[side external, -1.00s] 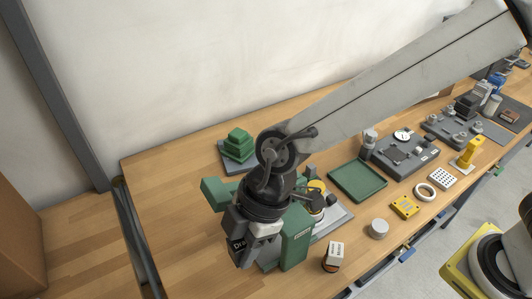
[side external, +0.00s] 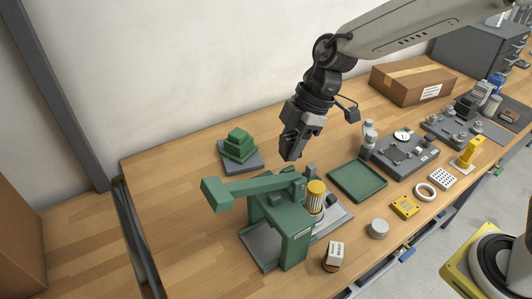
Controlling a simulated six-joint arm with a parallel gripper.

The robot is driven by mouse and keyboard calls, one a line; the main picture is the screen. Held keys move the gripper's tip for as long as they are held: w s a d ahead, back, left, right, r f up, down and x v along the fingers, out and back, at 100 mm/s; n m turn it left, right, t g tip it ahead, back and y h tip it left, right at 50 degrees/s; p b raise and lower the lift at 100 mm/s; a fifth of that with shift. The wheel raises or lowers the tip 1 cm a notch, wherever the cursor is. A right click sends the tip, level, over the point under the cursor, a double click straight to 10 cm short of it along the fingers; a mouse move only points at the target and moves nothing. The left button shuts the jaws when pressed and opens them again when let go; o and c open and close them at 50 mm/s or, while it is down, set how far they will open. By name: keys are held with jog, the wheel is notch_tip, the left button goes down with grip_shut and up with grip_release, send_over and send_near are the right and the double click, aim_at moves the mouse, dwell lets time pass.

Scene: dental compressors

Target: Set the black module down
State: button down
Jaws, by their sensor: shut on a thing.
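My gripper (side external: 297,136) hangs in the upper middle of the side external view, pointing down. It is shut on a small dark block, the black module (side external: 290,153), of which only the lower part shows below the jaws. The module is held in the air, behind and above the green stand (side external: 292,230) as seen here. It appears clear of the bench, and its label is not visible from this side.
The green stand has an arm reaching left, with a yellow-topped cylinder (side external: 315,200) beside it. A green stepped block (side external: 238,144) stands behind left. An empty green tray (side external: 372,190) and grey fixture (side external: 405,158) lie to the right. The wooden bench (side external: 165,185) is clear at left.

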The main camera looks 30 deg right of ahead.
jog(key=w+d+f+m+t+h, duration=0.1)
jog(key=w+d+f+m, duration=0.2)
jog(key=d, duration=0.4)
jog(key=w+d+f+m+t+h, duration=0.1)
jog(key=d+f+m, duration=0.1)
jog(key=d+m, duration=0.35)
jog(key=w+d+f+m+t+h, duration=0.1)
jog(key=w+d+f+m, duration=0.15)
jog(key=d, duration=0.65)
jog(key=d+f+m+h, duration=0.1)
jog(key=d+m, duration=0.4)
jog(key=d, duration=1.9)
jog(key=shift+s+f+t+h, duration=0.2)
jog(key=shift+s+t+h, duration=0.1)
jog(key=shift+w+d, duration=0.1)
jog(key=shift+d, duration=0.05)
jog(key=w+d+f, duration=0.1)
jog(key=w+f, duration=0.1)
jog(key=w, duration=0.1)
jog(key=w+d+f, duration=0.2)
jog(key=w+f, duration=0.1)
jog(key=w, duration=0.1)
jog(key=w+d+f, duration=0.2)
jog(key=w+f, duration=0.1)
jog(key=w, duration=0.1)
jog(key=shift+d+f, duration=0.15)
jog(key=shift+f, duration=0.05)
jog(key=shift+w+d+f, duration=0.3)
jog(key=shift+w+f, duration=0.25)
